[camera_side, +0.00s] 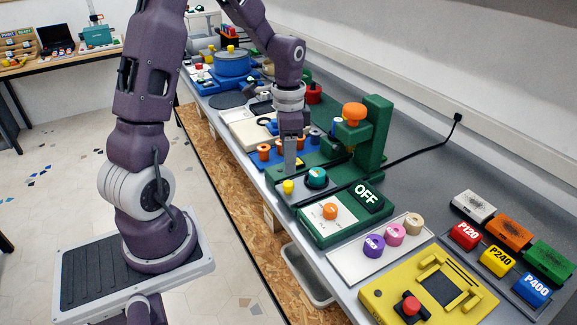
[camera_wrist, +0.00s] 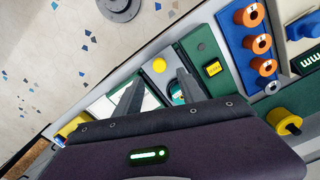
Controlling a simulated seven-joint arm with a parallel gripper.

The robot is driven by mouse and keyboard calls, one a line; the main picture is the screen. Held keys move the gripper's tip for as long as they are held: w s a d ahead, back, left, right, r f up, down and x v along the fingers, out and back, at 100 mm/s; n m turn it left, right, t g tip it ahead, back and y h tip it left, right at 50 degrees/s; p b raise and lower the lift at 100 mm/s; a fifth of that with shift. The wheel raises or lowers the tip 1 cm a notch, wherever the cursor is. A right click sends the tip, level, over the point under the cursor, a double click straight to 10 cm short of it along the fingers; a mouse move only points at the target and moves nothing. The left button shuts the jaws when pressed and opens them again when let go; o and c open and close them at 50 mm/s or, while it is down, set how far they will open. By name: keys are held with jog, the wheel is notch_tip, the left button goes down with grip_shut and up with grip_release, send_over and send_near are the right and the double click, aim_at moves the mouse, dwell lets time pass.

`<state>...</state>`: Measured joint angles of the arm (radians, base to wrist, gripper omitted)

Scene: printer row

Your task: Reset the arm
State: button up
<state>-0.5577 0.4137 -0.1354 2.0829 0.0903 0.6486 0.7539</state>
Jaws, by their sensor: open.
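My gripper (camera_side: 289,170) hangs over the front edge of the green press base in the side view, fingers pointing down, just above and behind a yellow knob (camera_side: 288,187) and a teal-topped round part (camera_side: 317,177). In the wrist view my gripper (camera_wrist: 160,76) has its two fingers apart with nothing held between them. The yellow knob (camera_wrist: 159,65) shows near the fingertips, and the teal part is partly hidden behind the right finger. My gripper appears clear of these parts, though the exact height is hard to tell.
A green press (camera_side: 375,135) with an orange knob stands right of my gripper. A blue board (camera_side: 270,158) with orange rings lies behind it. A black cable crosses the bench.

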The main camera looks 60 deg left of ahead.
jog(key=s+d+r+n+t, duration=0.4)
jog(key=s+d+r+t, duration=0.1)
jog(key=s+d+r, duration=0.9)
jog(key=shift+s+d+r+t, duration=0.35)
jog(key=shift+s+r, duration=0.4)
jog(key=shift+s, duration=0.5)
